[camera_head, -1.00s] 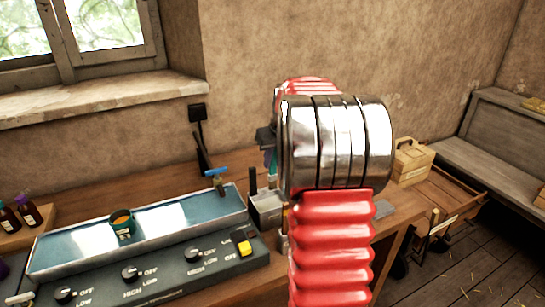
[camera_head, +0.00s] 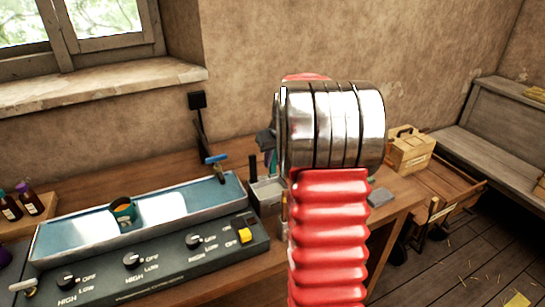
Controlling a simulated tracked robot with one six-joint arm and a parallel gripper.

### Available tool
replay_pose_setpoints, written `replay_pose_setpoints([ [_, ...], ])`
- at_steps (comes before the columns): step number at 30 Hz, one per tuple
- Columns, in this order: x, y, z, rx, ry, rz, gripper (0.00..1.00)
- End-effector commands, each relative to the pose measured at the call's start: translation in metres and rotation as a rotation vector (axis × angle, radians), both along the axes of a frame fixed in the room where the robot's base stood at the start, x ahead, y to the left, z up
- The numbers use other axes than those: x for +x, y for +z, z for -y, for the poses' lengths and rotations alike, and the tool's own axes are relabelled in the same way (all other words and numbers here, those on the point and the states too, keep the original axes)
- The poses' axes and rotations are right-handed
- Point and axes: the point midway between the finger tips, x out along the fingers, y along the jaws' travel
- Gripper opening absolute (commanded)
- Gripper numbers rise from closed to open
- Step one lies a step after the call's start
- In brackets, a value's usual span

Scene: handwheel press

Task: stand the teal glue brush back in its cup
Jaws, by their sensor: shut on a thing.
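My gripper (camera_head: 265,141) shows only as a dark part at the left edge of my red and metal arm, which hides most of it. A narrow teal piece (camera_head: 272,163), which looks like the glue brush, hangs just below it; my gripper is shut on it. Its lower end is just above or behind a grey open-topped holder (camera_head: 268,194) on the bench. I cannot tell whether they touch. A dark upright piece (camera_head: 253,166) shows at the holder's left side. A green pot with an orange inside (camera_head: 123,212) is at the long trough. Which container is the brush's cup is unclear.
The long metal trough (camera_head: 72,239) with a blue-handled fitting (camera_head: 216,160) lies left of the holder. A dark control panel (camera_head: 160,268) with knobs is in front. Bottles (camera_head: 28,200) stand far left. A wooden box (camera_head: 408,150) is right of my arm.

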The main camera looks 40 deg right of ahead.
Motion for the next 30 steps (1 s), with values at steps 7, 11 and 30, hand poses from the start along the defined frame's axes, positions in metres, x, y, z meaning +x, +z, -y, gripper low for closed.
replay_pose_setpoints([
  [7,0.0,-0.012,0.0,0.002,-0.001,-0.002,0.0],
  [11,0.0,-0.015,0.0,0.0,0.0,-0.001,0.0],
  [30,0.0,-0.016,0.0,0.0,0.0,-0.001,0.39],
])
